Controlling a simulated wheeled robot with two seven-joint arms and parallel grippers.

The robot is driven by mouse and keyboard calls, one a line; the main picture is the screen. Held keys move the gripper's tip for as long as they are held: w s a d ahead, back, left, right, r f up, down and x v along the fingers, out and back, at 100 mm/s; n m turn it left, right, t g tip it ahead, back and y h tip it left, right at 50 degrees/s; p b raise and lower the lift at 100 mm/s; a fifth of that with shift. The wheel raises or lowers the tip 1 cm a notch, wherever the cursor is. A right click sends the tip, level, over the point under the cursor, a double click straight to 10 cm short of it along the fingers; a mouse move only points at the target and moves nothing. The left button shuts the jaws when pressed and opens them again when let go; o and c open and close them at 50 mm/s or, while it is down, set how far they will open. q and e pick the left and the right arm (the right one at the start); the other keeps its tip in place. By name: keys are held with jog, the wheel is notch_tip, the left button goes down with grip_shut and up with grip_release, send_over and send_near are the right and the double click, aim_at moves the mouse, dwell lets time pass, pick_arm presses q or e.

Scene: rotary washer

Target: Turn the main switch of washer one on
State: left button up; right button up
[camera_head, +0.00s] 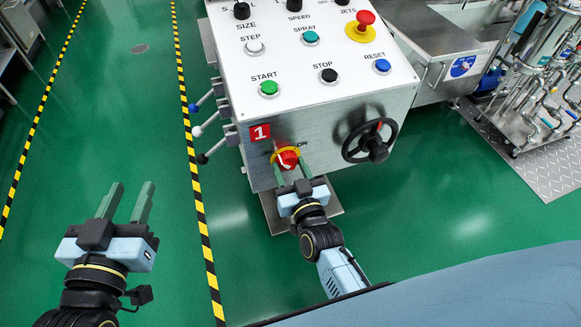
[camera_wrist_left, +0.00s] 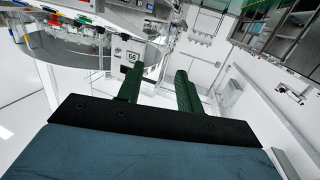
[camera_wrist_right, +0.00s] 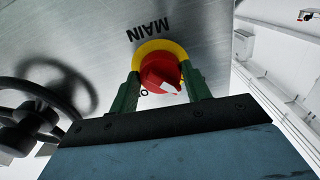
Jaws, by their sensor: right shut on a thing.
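The main switch (camera_head: 287,156) is a red rotary knob on a yellow ring, on the front panel of the washer marked with a red 1 plate (camera_head: 260,133). In the right wrist view the red knob (camera_wrist_right: 160,72) sits between the green fingers, under the letters MAIN, its white mark pointing to the lower right. My right gripper (camera_head: 291,168) is shut on the knob, with one finger on each side. My left gripper (camera_head: 124,203) is open and empty, held over the green floor left of the washer. It also shows open in the left wrist view (camera_wrist_left: 157,90).
A black handwheel (camera_head: 369,141) is right of the switch on the same panel. Levers with blue, white and black knobs (camera_head: 202,130) stick out on the left side. The top panel has several buttons, including a red emergency button (camera_head: 365,19). Floor to the left is clear.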

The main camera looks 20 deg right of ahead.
jog(key=m+p, duration=0.2)
jog(key=m, duration=0.1)
jog(key=shift+r, duration=0.15)
jog(key=m+p, duration=0.1)
jog(key=m, duration=0.4)
jog(key=shift+p, duration=0.35)
jog(key=shift+a+m, duration=0.1)
jog(key=shift+m, duration=1)
jog(key=m, duration=0.2)
jog(key=shift+m, duration=1.5)
pick_arm(q)
jog(key=s+a+f+g+y, duration=0.3)
jog(key=s+a+f+g, duration=0.2)
jog(key=s+f+g, duration=0.4)
jog(key=shift+s+f+n+g, duration=0.15)
jog(key=shift+f+n+g, duration=0.25)
jog(key=shift+f, duration=1)
pick_arm(e)
jog(key=shift+m, duration=1.1)
pick_arm(q)
jog(key=shift+w+r, duration=0.1)
jog(key=shift+w, duration=0.1)
